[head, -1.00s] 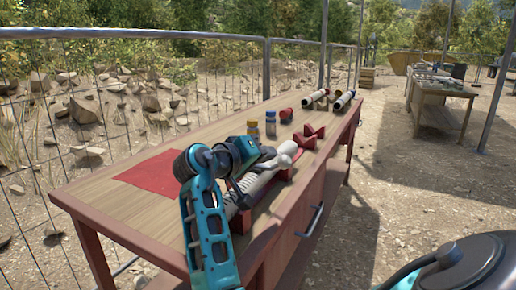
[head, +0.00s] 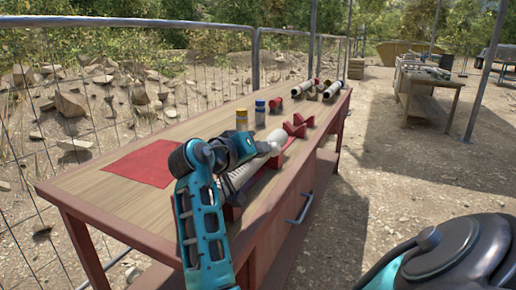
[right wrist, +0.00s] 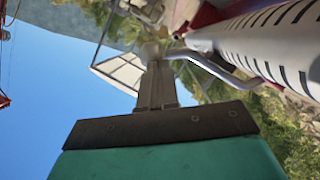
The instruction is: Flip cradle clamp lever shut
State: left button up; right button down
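A pale ribbed tube (head: 242,173) lies along the workbench in a red cradle (head: 296,126). In the right wrist view the tube (right wrist: 275,38) with black scale marks crosses the upper right. My right gripper (head: 250,150) is over the tube's middle and hides part of it and the cradle. In the wrist view its grey fingers (right wrist: 153,60) look closed together. A bent grey bar (right wrist: 212,66), perhaps the clamp lever, runs from near the fingertips towards the tube; I cannot tell if they touch. My left gripper is out of view.
A yellow bottle (head: 241,119) and a blue bottle (head: 260,112) stand behind the gripper. A red mat (head: 140,163) lies on the bench's left part. More tubes (head: 332,91) lie at the far end. A wire fence (head: 95,110) runs behind the bench.

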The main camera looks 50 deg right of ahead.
pick_arm(q)
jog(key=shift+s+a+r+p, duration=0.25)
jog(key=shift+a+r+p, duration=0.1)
jog(key=shift+p, duration=0.55)
pick_arm(e)
jog(key=v, duration=1.3)
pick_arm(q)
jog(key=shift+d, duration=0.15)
pick_arm(e)
jog(key=shift+d, duration=0.1)
